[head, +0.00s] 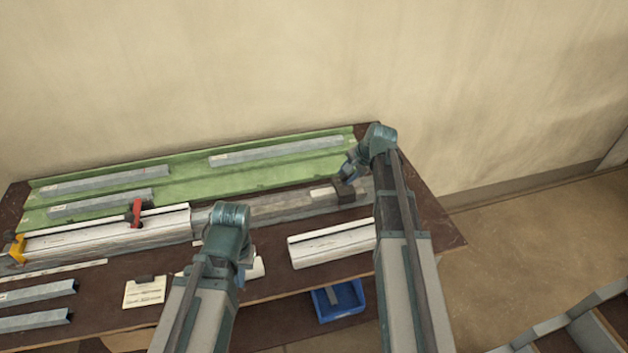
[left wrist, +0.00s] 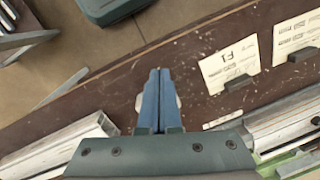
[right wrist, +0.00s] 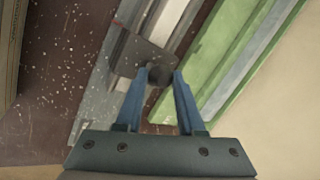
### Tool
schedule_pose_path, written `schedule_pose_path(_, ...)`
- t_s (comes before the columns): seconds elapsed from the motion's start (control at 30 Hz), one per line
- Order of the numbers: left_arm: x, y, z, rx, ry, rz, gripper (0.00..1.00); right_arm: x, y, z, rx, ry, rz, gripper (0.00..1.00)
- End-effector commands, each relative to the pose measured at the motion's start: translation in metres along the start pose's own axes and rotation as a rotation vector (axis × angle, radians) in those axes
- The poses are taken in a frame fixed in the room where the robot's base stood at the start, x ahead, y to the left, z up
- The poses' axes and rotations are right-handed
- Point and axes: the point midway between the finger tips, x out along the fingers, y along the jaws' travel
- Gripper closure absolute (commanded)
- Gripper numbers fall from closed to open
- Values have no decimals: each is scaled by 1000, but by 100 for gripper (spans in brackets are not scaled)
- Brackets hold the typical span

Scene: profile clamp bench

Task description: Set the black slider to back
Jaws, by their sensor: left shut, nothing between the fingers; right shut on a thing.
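The black slider (head: 344,193) is a dark block near the right end of the long grey rail (head: 285,207). In the right wrist view the slider (right wrist: 140,58) carries a round dark knob (right wrist: 160,75). My right gripper (right wrist: 161,73) is shut on this knob, one blue finger on either side; in the head view the gripper (head: 349,176) is at the slider. My left gripper (left wrist: 152,72) is shut and empty above the brown bench; its fingers are mostly hidden behind my arm in the head view.
A white profile (head: 120,232) with a red lever (head: 136,213) and a yellow part (head: 17,250) lies left on the rail. A green tray (head: 190,178) with grey bars is behind. A loose white profile (head: 330,246), cards (head: 145,291) and blue bin (head: 338,299) are in front.

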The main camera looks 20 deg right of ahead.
Motion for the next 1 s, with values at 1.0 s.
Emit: schedule_pose_path(1.0, 0, 0, 0, 0, 0, 0, 100, -38, 77, -168, 1, 4, 5, 100)
